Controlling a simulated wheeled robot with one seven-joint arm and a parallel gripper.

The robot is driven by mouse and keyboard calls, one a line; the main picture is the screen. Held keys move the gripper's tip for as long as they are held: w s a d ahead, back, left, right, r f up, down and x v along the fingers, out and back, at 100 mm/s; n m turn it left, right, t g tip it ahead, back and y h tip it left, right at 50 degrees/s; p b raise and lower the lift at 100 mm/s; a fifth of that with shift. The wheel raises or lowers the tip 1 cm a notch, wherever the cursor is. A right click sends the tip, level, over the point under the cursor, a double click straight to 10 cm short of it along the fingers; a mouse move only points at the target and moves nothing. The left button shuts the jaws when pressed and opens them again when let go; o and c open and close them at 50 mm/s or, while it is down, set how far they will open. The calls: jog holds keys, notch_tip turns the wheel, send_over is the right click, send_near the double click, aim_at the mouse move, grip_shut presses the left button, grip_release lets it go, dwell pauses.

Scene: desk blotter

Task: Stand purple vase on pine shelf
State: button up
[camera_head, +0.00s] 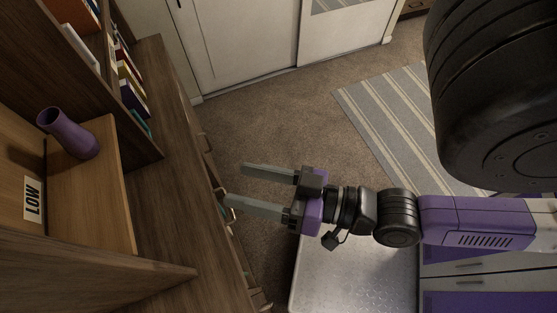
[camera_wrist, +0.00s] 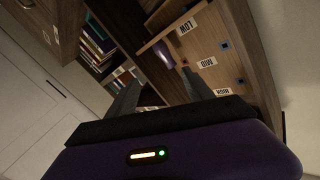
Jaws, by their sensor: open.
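The purple vase (camera_head: 75,138) is on the pine shelf (camera_head: 95,205), near one end of the board, in the head view. It appears upright, its flared mouth toward the upper left of the picture. Its base seems to rest on the board. In the wrist view the vase (camera_wrist: 164,54) shows beyond the fingers, partly in shade. My gripper (camera_head: 233,183) is open and empty, in front of the wooden unit and clear of the vase. In the wrist view its fingers (camera_wrist: 160,90) are spread with nothing between them.
A LOW label (camera_head: 33,198) is on the panel behind the shelf; the wrist view also shows MID (camera_wrist: 207,62) and HIGH labels (camera_wrist: 223,92). Books (camera_head: 130,95) fill a neighbouring compartment. Dark wooden dividers flank the shelf. Carpet (camera_head: 255,120) is open beyond my gripper.

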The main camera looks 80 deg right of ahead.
jog(key=s+f+n+g, duration=0.2)
jog(key=s+f+n, duration=0.1)
jog(key=s+n, duration=0.2)
jog(key=shift+f+g+y, duration=0.25)
jog(key=shift+g+y, duration=0.05)
jog(key=shift+g, duration=0.1)
notch_tip(320, 180, down, 2)
jog(key=shift+f+b, duration=0.1)
jog(key=shift+b, duration=1)
